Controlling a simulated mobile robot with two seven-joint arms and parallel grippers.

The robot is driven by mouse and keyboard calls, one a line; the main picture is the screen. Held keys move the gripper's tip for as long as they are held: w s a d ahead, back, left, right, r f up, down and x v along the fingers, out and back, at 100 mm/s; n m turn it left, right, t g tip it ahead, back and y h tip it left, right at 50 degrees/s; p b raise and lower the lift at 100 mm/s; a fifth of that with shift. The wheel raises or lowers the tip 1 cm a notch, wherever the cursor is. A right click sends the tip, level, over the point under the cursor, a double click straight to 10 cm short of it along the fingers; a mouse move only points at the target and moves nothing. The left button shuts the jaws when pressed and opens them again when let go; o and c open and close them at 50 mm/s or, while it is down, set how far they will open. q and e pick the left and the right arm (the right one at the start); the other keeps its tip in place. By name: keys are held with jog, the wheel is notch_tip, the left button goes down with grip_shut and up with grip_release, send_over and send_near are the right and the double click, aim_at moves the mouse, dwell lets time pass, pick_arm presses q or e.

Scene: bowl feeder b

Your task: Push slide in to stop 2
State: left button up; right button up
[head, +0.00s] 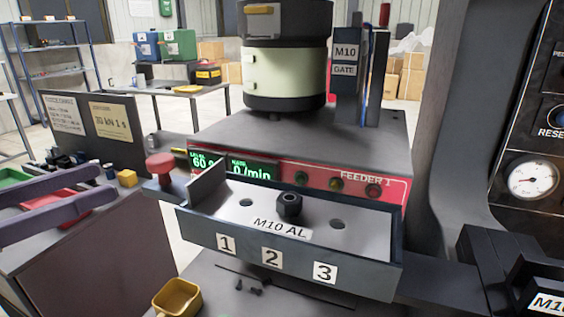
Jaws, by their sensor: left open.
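A dark tray (300,267) marked 1, 2 and 3 along its front juts from the feeder. Its grey plate (218,218), labelled M10 AL, has two round holes, with a black hex piece (289,206) upright between them, behind mark 2. A thin grey upright plate (207,188) stands at the tray's left end. A red knob (160,163) on a dark block sits just left of the tray. I cannot tell which of these parts is the slide. My left gripper (108,183), with purple fingers, is open and empty at the left, apart from the red knob. My right gripper is out of view.
The feeder (385,185) carries a cream and black bowl (285,75) and an M10 gate (346,75). Small blocks and green and red bins (68,219) lie on the left bench.

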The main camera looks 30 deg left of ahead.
aim_at(148, 163)
pick_arm(q)
jog(key=x, duration=0.9)
jog(key=shift+w+d, duration=0.1)
jog(key=shift+w, duration=0.05)
grip_shut()
jog(key=shift+r, duration=0.1)
dwell(1.0)
